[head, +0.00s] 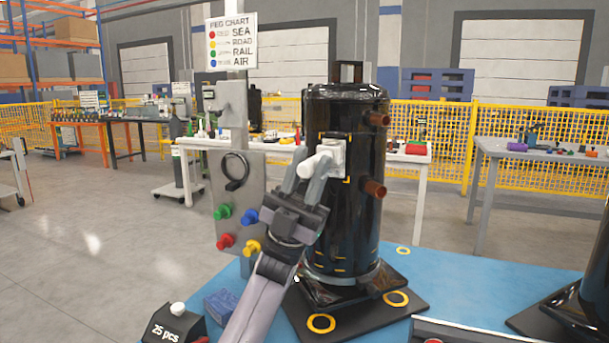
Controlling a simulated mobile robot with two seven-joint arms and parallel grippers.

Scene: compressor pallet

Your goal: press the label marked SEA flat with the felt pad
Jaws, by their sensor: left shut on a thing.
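My left gripper (305,170) is shut on a white, rounded tool (319,164), which looks like the felt pad's handle. The tool's white square end (335,151) is at the front of the black compressor (343,220), at about upper-middle height. Yellow corner marks (347,180) show on the compressor beside it. I cannot tell whether the pad touches the surface. No label marked SEA can be read on the compressor; that spot is largely hidden behind the tool and fingers. My right gripper is not in view.
A peg chart (231,42) lists SEA beside a red dot. Below it, a grey panel (257,180) carries green, blue, red and yellow pegs. Copper stubs (374,188) stick out at the compressor's right. A black "25 pcs" box (172,325) stands front left.

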